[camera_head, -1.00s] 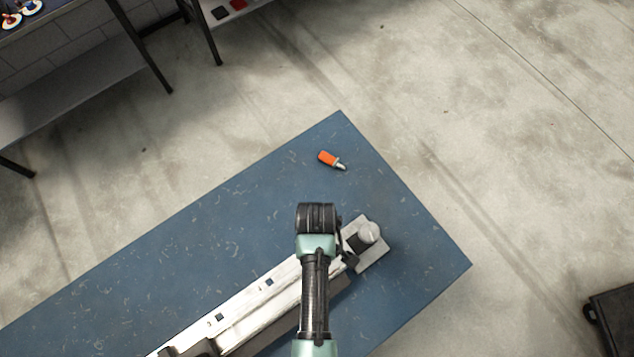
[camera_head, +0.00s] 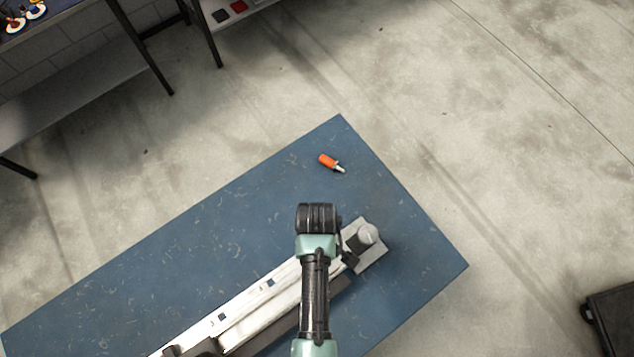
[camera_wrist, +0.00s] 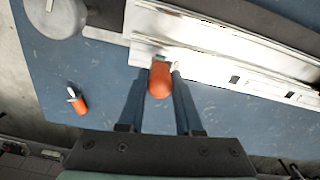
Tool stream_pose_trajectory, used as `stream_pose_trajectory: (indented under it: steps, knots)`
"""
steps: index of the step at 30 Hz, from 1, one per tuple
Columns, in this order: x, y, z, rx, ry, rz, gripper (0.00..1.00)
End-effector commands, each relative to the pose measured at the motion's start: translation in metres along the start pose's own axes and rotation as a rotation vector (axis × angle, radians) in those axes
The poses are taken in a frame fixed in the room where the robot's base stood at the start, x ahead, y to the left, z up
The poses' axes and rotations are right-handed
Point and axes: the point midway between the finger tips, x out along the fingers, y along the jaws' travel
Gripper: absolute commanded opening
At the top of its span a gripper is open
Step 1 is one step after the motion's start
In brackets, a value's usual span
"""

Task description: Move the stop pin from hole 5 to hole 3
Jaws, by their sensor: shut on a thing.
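My gripper (camera_wrist: 161,76) is shut on the orange-handled stop pin (camera_wrist: 160,84) in the wrist view. Its two dark fingers lie on either side of the handle, and a pale metal part shows at the pin's far end. The pin is at the near edge of the pale metal rail (camera_wrist: 205,62); whether its tip sits in a hole or above it cannot be told. Square holes (camera_wrist: 235,79) show along the rail to the right. In the head view the rail (camera_head: 245,300) runs diagonally, and my arm hides the fingers and the held pin.
Another orange-handled piece (camera_head: 328,161) with a metal tip lies loose on the blue table (camera_head: 180,245); the wrist view shows it at left (camera_wrist: 80,106). A grey round knob (camera_head: 366,235) stands at the rail's end. A dark case (camera_head: 612,318) is at lower right.

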Motion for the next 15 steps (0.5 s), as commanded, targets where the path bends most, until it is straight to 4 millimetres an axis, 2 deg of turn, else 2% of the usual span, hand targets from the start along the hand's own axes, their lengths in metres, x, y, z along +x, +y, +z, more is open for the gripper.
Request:
stream_pose_trajectory:
  steps: [15]
  knots:
    - [-0.022, 0.0, 0.0, 0.0, 0.0, 0.0, 0.04]
